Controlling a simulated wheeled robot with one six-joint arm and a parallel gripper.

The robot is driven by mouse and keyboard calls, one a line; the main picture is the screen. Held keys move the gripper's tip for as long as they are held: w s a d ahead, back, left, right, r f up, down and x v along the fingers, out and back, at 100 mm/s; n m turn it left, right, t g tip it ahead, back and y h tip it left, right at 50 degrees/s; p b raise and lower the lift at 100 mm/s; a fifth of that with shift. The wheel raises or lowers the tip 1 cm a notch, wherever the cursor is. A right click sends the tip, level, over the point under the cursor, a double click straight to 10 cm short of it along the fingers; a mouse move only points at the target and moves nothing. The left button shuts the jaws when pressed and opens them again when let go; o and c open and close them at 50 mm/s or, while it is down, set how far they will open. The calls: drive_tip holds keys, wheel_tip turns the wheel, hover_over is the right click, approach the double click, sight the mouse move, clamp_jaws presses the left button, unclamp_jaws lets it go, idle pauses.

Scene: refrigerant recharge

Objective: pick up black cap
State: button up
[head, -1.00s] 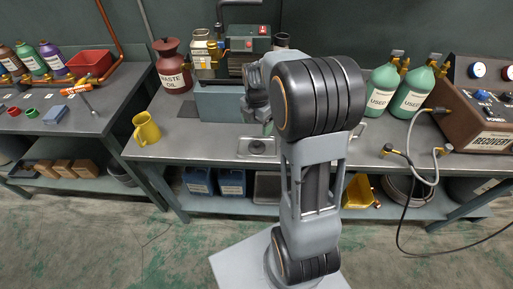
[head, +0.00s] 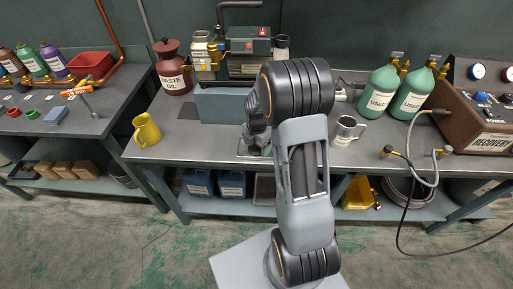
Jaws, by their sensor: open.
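I cannot make out a black cap for certain in the head view. A red cap (head: 14,112) and a green cap (head: 29,115) lie on the left bench, with small dark specks near them too small to identify. My gripper (head: 254,148) is low over the middle bench, in front of the grey-blue box, partly hidden by my own arm. It is open, and I see nothing held in it.
A yellow mug (head: 146,130) stands at the middle bench's left end. A grey-blue box (head: 222,107), a red waste oil can (head: 173,72), a metal mug (head: 346,131) and green bottles (head: 381,92) stand around my arm.

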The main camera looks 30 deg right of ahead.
drive_tip(key=c, duration=0.7)
